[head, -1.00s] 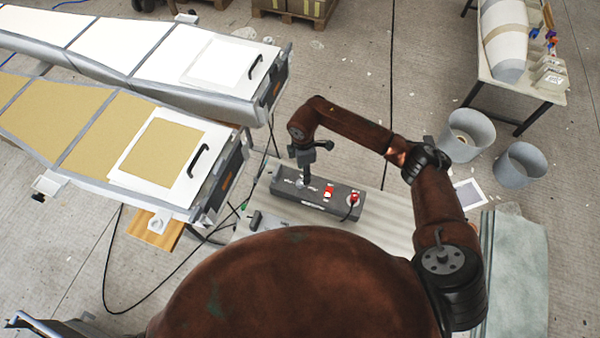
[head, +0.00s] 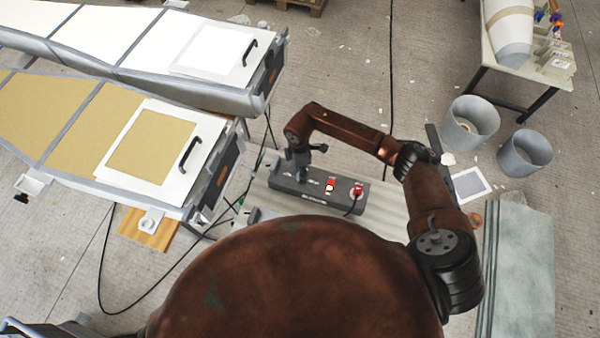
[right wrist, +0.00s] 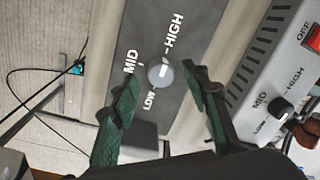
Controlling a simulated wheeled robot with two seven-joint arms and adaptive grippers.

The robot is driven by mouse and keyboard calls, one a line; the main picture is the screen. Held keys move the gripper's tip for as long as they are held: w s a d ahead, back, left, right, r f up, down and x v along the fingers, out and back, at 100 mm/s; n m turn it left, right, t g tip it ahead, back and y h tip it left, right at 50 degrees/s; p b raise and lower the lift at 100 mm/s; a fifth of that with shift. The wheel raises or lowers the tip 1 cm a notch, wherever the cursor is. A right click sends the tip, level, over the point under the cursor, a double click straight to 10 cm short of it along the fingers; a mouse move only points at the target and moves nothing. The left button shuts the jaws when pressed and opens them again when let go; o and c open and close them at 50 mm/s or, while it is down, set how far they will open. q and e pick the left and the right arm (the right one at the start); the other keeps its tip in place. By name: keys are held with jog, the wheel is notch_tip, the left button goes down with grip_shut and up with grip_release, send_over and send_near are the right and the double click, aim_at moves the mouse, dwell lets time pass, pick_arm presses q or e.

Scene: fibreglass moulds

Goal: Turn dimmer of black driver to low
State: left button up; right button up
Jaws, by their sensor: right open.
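The black driver (head: 312,200) is a long dark box on the pale bench top, with red switches at its right part. In the right wrist view its dark face (right wrist: 190,12) carries the white words LOW, MID and HIGH around a round grey dimmer knob (right wrist: 158,76). The knob has a white mark; its exact setting is hard to tell. My right gripper (head: 302,174) is over the left end of the driver. In the right wrist view its green-padded fingers (right wrist: 162,82) are open, one on each side of the knob; contact cannot be told. My left gripper is out of view.
A grey driver with a black knob (right wrist: 282,108) and a red OFF switch (right wrist: 312,37) lies close by on the right in the right wrist view. Long moulds (head: 206,185) stand at the left. Two grey bins (head: 525,155) stand at the right. Black cables hang near the bench.

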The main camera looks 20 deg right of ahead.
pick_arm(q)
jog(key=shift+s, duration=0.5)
pick_arm(e)
jog(key=shift+f, duration=0.7)
jog(key=shift+c, duration=0.6)
jog(key=shift+a, duration=0.1)
grip_shut()
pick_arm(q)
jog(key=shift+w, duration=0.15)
